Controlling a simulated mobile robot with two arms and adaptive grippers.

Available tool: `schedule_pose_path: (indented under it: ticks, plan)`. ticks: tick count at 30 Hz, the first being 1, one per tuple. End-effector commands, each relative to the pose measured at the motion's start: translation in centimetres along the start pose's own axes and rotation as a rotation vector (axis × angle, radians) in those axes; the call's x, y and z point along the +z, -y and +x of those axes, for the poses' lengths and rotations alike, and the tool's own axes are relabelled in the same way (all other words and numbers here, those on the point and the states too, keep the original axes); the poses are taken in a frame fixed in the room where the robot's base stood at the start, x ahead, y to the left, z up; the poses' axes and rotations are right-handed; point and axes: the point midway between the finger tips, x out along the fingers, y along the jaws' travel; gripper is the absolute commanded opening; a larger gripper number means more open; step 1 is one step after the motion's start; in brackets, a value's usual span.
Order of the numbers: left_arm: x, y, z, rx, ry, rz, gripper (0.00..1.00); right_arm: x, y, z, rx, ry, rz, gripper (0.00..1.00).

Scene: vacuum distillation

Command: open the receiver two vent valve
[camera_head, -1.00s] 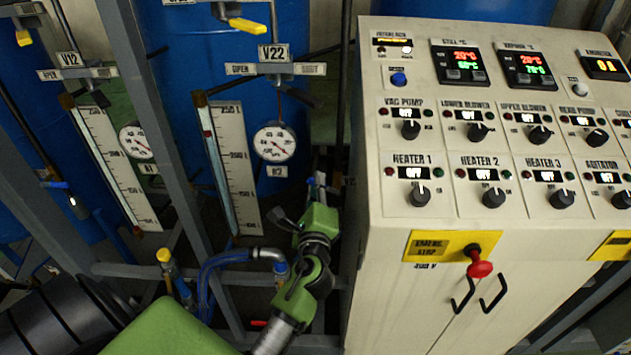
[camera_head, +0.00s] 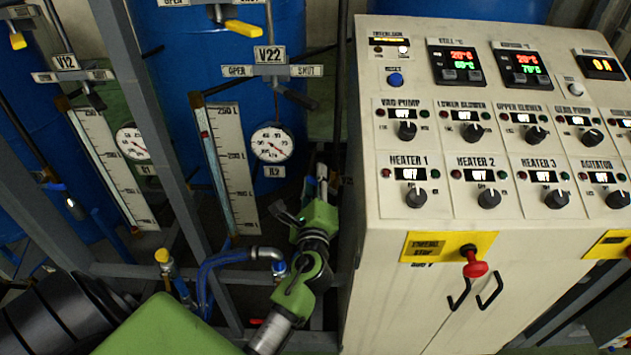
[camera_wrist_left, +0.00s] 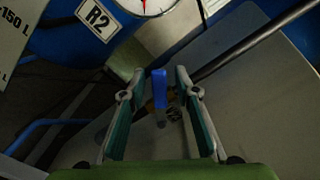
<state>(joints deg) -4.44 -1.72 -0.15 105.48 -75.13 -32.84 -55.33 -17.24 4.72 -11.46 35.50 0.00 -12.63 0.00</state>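The R2 tank (camera_head: 225,95) is a blue vessel with a gauge (camera_head: 272,143) and an R2 plate (camera_head: 274,171), which also shows in the left wrist view (camera_wrist_left: 97,18). Above the gauge is the V22 plate (camera_head: 269,55), over OPEN (camera_head: 237,71) and SHUT (camera_head: 306,71) signs and a dark lever (camera_head: 298,97). My left gripper (camera_head: 317,188) is below and right of the gauge, beside the cabinet. In the wrist view it (camera_wrist_left: 160,74) is open, with a blue handle (camera_wrist_left: 160,85) showing between its fingers; contact cannot be told. My right gripper is out of view.
The beige control cabinet (camera_head: 400,285) stands close on the right, with a red emergency stop (camera_head: 475,269). Grey frame posts (camera_head: 150,120) and a blue hose (camera_head: 215,262) are left of my arm. A yellow lever (camera_head: 243,27) is above V22. A dark rod (camera_wrist_left: 255,40) crosses the wrist view.

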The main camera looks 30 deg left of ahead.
Motion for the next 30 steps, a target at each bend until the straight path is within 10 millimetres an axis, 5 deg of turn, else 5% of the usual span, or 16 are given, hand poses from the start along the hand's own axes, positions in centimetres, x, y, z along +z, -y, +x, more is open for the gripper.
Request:
schedule_pose_path:
  ticks: [8, 22, 30]
  plan:
    - [-0.3, -0.2, -0.7, 0.004, -0.006, 0.0, 0.29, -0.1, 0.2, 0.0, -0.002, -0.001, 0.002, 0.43]
    - [-0.2, -0.3, -9.5, 0.006, -0.006, 0.0, 0.29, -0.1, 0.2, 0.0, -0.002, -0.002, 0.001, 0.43]
    - [-0.1, -0.2, -11.8, 0.004, -0.003, 0.0, 0.29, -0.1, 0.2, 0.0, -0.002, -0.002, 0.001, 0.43]
